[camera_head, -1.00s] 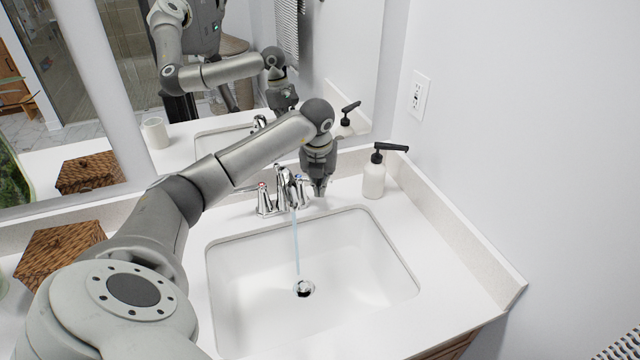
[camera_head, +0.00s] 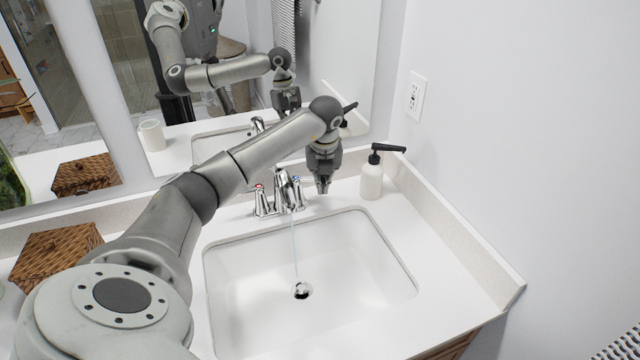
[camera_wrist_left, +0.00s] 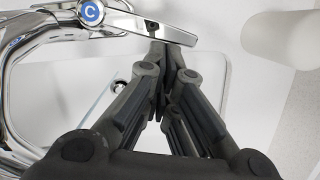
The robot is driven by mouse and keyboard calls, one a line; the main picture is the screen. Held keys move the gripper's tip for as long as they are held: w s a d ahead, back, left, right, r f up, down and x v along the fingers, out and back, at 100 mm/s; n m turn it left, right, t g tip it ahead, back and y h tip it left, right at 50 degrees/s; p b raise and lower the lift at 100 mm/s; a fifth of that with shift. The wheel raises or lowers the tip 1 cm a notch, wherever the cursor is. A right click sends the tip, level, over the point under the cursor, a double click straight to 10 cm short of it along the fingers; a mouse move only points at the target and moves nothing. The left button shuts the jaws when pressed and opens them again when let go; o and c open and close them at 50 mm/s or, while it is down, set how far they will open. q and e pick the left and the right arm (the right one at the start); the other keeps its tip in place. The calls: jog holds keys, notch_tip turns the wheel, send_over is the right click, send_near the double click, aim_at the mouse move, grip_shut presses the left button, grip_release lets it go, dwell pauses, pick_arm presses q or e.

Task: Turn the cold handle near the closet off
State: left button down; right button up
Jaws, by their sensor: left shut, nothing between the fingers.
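The chrome faucet (camera_head: 281,192) stands behind the sink. Its cold handle (camera_head: 297,191) has a blue cap and is on the right side. In the left wrist view the cold handle (camera_wrist_left: 150,28) shows a blue "C" cap, and its lever reaches right, across the fingertips. My left gripper (camera_head: 322,187) is shut and empty, just right of the cold handle. In the wrist view the closed fingertips (camera_wrist_left: 167,55) are close to the lever's end; I cannot tell if they touch. A thin water stream (camera_head: 295,250) falls toward the drain. My right gripper is not in view.
The hot handle (camera_head: 261,200) with a red cap is on the faucet's left. A soap dispenser (camera_head: 371,180) stands right of my gripper. The white sink (camera_head: 340,285) is open in front. A mirror (camera_head: 340,60) is behind, and a wicker box (camera_head: 58,252) is at left.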

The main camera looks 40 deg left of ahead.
pick_arm(q)
jog(key=shift+w+a+n+b, duration=0.15)
jog(key=shift+w+a+n, duration=0.1)
jog(key=shift+w+n, duration=0.25)
jog(key=shift+w+a+n+b, duration=0.15)
jog(key=shift+w+a+n, duration=0.05)
jog(key=shift+w+n, duration=0.25)
jog(key=shift+w, duration=0.1)
